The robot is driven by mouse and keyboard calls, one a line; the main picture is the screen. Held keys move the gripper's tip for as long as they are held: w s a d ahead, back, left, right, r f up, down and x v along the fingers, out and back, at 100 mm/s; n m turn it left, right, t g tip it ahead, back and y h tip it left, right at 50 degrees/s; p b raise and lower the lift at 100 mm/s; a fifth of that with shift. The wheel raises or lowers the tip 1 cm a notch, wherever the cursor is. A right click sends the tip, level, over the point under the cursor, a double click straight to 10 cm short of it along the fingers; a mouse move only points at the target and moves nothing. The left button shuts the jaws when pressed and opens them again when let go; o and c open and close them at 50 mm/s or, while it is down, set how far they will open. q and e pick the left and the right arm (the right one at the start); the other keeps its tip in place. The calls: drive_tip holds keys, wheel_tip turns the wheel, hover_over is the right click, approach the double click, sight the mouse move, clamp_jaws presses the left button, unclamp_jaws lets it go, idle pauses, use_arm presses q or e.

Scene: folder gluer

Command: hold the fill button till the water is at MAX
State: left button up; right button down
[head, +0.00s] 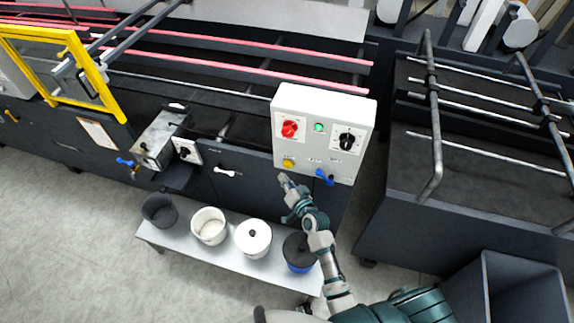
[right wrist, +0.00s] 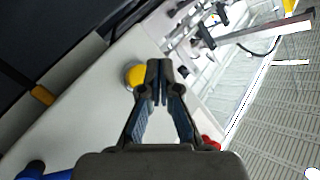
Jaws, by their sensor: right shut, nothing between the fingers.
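A yellow round button (head: 288,163) sits at the lower left of the white control box front (head: 313,160). I cannot read its label. It also shows in the right wrist view (right wrist: 133,75), just left of my fingertips. My right gripper (head: 282,178) is shut and empty, its tips just below the button in the head view. In the right wrist view its closed fingers (right wrist: 161,66) point past the button's side; I cannot tell whether they touch it. No water level or MAX mark can be made out. My left gripper is not in view.
The box also carries a red knob (head: 289,129), a green light (head: 319,127), a black knob (head: 346,141) and a blue lever (head: 324,176). Below stands a bench (head: 188,248) with several pots. An open grey bin (head: 515,290) stands at the lower right.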

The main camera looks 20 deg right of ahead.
drive_tip(key=shift+s+a+p, duration=0.3)
drive_tip(key=shift+s+a, duration=0.15)
drive_tip(key=shift+s, duration=0.2)
drive_tip(key=shift+s+a+p, duration=0.25)
drive_tip(key=shift+s+a, duration=0.2)
drive_tip(key=shift+s, duration=0.15)
